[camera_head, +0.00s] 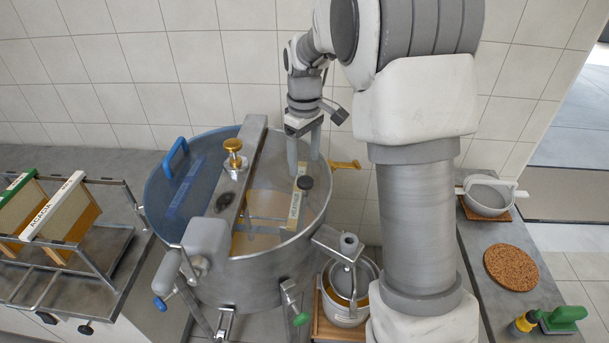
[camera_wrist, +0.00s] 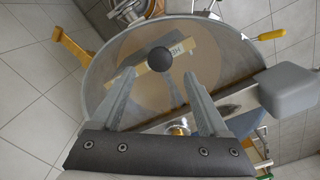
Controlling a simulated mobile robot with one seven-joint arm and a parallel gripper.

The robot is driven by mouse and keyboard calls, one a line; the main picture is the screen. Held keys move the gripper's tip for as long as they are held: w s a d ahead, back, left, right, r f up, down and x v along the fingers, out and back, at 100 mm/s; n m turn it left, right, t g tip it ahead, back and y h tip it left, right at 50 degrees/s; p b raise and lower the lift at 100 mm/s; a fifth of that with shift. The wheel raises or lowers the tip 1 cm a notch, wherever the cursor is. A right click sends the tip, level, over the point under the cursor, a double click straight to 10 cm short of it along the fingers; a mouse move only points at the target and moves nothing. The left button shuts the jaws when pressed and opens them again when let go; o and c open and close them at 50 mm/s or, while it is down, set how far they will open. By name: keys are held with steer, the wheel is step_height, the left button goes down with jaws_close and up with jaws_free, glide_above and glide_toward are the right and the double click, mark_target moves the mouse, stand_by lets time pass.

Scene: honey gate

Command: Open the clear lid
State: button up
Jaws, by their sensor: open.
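A round steel drum (camera_head: 270,275) has a steel crossbar (camera_head: 243,175) over its top. Right of the bar, a clear lid (camera_head: 270,205) with a black knob (camera_head: 305,182) lies over the opening; a labelled wooden frame shows through it. The lid also shows in the wrist view (camera_wrist: 205,55), with its knob (camera_wrist: 159,59) centred. My gripper (camera_head: 304,165) is above this lid, close to the knob. In the wrist view, my gripper (camera_wrist: 159,76) is open, its fingers apart on either side of the knob; contact cannot be told.
A blue-tinted half with a blue handle (camera_head: 175,157) is left of the bar. A brass knob (camera_head: 233,150) stands on the bar. A yellow bracket (camera_head: 345,164) juts from the rim. A frame rack (camera_head: 100,260) stands left; a strainer (camera_head: 487,196) and cork mat (camera_head: 512,267) lie right.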

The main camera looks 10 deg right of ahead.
mark_target(304, 179)
steer(key=shift+f, duration=2.7)
jaws_close()
steer(key=shift+r, duration=0.1)
